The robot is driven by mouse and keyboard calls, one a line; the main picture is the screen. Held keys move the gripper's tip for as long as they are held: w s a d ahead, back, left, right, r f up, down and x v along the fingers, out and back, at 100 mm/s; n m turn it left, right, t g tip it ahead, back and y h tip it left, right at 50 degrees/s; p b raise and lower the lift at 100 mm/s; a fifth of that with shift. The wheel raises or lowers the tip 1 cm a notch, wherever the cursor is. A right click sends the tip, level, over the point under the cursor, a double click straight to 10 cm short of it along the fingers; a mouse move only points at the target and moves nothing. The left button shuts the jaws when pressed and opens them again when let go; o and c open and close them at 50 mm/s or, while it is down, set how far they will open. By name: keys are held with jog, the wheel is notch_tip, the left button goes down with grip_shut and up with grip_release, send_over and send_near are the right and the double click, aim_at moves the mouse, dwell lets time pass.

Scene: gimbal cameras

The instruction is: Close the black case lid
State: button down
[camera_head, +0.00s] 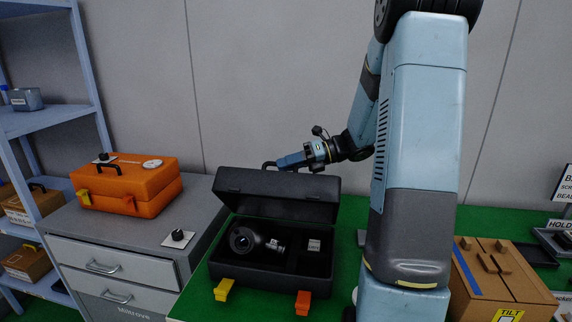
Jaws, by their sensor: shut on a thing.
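The black case (222,270) stands open on the green table top. Its lid (290,196) stands raised at the back of the base. A black camera (245,240) and a small light block (314,245) lie inside the base. A yellow latch (223,289) and an orange latch (303,302) hang at the front. My gripper (276,163) reaches in from the right, above and behind the lid's upper edge. It is shut on the dark lid handle (266,165) near the lid's left half. The fingertips are small and partly hidden.
An orange case (130,185) sits closed on the grey drawer cabinet (115,240) at left. A cardboard box (500,280) stands right of my arm. Blue shelves (45,120) stand far left. A grey wall is behind the table.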

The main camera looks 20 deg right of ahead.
jog(key=shift+f, duration=0.1)
jog(key=c, duration=1.1)
grip_release()
jog(key=shift+r, duration=0.45)
notch_tip(320, 180, up, 2)
jog(key=shift+w+r, duration=0.1)
jog(key=shift+r, duration=0.1)
jog(key=s+r, duration=0.4)
jog(key=r, duration=0.1)
jog(key=shift+s+a+r, duration=0.15)
jog(key=shift+s, duration=0.2)
jog(key=s+r, duration=0.1)
jog(key=s, duration=0.2)
jog(key=s+r, duration=0.2)
jog(key=s, duration=0.1)
jog(key=s+r, duration=0.1)
jog(key=s, duration=0.2)
jog(key=shift+s+a+r, duration=0.2)
jog(key=shift+a, duration=0.1)
